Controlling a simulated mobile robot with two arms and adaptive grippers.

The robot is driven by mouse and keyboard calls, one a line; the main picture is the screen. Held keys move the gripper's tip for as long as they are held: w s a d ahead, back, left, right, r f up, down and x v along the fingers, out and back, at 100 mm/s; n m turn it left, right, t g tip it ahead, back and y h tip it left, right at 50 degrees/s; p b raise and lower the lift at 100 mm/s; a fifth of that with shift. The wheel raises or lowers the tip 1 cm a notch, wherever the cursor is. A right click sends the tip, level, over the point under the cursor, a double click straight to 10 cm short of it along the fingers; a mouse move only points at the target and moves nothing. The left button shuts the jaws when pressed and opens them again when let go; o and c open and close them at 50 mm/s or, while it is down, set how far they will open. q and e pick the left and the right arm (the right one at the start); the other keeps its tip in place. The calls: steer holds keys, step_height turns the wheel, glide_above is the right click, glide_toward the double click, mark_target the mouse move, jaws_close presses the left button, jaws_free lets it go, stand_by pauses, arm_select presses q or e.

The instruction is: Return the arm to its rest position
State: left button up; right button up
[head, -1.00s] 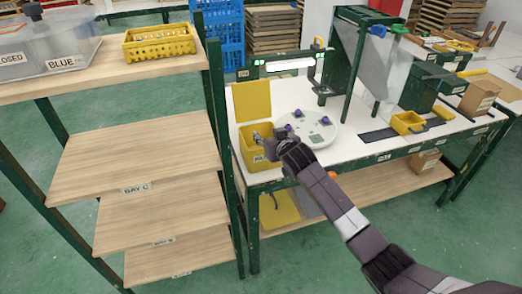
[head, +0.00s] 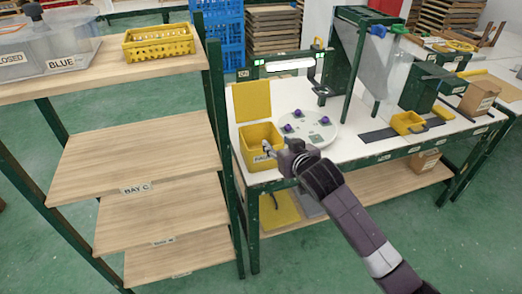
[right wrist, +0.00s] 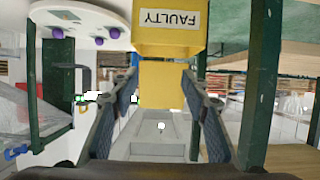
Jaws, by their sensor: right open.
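My right gripper (head: 267,151) is at the front of the yellow box labelled FAULTY (head: 249,160), by its near right side. In the right wrist view its two fingers (right wrist: 161,88) are spread apart with nothing between them. The yellow box also shows there (right wrist: 170,45), beyond the fingertips; I cannot tell whether they touch it. The box's yellow lid (head: 252,101) stands open behind it. My left gripper is out of view.
A round white plate (head: 322,137) with purple-knobbed pieces lies on the white bench (head: 352,148), right of the box. A green frame (head: 350,60) stands behind. Wooden shelves (head: 140,155) are at the left, with a yellow crate (head: 158,44) on top. The front floor is clear.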

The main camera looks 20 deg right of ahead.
steer(key=shift+s+r, duration=0.15)
steer(key=shift+s, duration=0.2)
steer(key=s+d+f+g, duration=0.1)
steer(key=s+f+g, duration=0.15)
steer(key=f, duration=0.95)
steer(key=s+d+f+g, duration=0.1)
steer(key=s+d+f, duration=0.15)
steer(key=f, duration=1.05)
steer(key=s+f+g, duration=0.3)
steer(key=s+f, duration=0.8)
steer(key=f, duration=0.5)
steer(key=s+a+f+n+g, duration=0.1)
steer(key=s+f+g, duration=0.1)
steer(key=s+f, duration=0.65)
steer(key=s+f+g, duration=0.1)
steer(key=s+f, duration=0.5)
steer(key=s, duration=0.6)
steer(key=s+a+f+g, duration=0.1)
steer(key=s+f, duration=0.1)
steer(key=s, duration=0.8)
steer(key=s+a+f+n+g, duration=0.1)
steer(key=s+f+g, duration=0.1)
steer(key=s, duration=0.8)
steer(key=shift+s+f, duration=0.3)
steer(key=shift+f, duration=0.55)
